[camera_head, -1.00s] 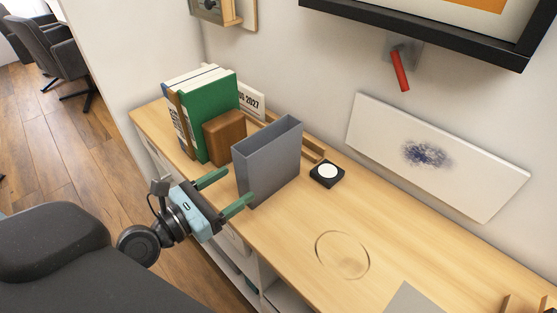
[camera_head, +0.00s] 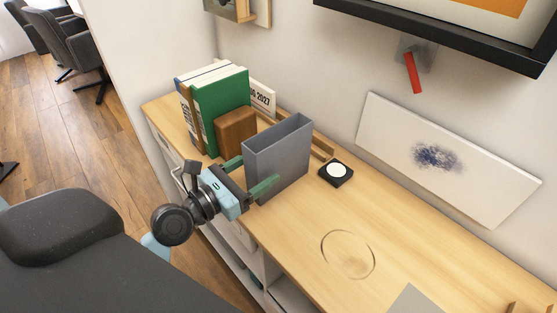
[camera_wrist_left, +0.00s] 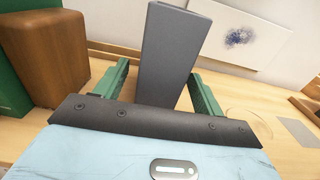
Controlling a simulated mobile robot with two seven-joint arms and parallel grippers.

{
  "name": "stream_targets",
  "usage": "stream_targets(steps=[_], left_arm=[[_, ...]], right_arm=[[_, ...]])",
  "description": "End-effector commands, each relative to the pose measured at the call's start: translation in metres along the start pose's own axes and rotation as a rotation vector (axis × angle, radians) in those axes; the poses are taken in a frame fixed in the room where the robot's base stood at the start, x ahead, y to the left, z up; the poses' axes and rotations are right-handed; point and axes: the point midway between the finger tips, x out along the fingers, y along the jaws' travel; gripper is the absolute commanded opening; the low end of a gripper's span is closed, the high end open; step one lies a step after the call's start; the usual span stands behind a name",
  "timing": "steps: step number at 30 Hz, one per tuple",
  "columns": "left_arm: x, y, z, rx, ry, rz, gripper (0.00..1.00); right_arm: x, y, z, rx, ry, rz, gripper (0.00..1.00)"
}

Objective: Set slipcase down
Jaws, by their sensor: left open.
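The grey slipcase (camera_head: 280,158) stands upright on the wooden shelf top, its open side facing up. My left gripper (camera_head: 254,174) is open at the slipcase's near end, with its two green fingers apart. In the left wrist view the slipcase (camera_wrist_left: 172,55) rises between the fingers of the left gripper (camera_wrist_left: 160,92), with a gap visible on each side. The slipcase's lower part is hidden behind the gripper in the wrist view. My right gripper is not in view.
A brown wooden block (camera_head: 236,132) and a row of books (camera_head: 221,108) stand left of the slipcase. A black square with a white disc (camera_head: 336,172) lies to its right. A white panel (camera_head: 440,158) leans on the wall. The wood around the ring mark (camera_head: 348,254) is clear.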

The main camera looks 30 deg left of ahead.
Motion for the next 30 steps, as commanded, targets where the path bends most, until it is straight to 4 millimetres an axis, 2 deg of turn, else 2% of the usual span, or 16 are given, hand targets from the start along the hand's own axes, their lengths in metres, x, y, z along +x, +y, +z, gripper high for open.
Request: stream_targets(steps=[3, 6, 15, 27, 30], left_arm=[[0.018, 0.0, 0.001, 0.001, -0.003, 0.0, 0.69], [0.027, 0.0, 0.001, 0.001, -0.003, 0.0, 0.69], [0.031, 0.0, -0.001, 0.0, 0.0, 0.0, 0.69], [0.03, 0.0, 0.0, 0.001, -0.001, 0.0, 0.18], [0.03, 0.0, 0.0, 0.001, -0.002, 0.0, 0.13]], right_arm=[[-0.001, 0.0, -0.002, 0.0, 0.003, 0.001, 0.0], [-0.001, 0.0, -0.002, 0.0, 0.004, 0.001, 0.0], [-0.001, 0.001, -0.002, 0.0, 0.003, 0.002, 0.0], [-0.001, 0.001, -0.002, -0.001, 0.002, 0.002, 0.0], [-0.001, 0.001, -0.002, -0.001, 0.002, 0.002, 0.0]])
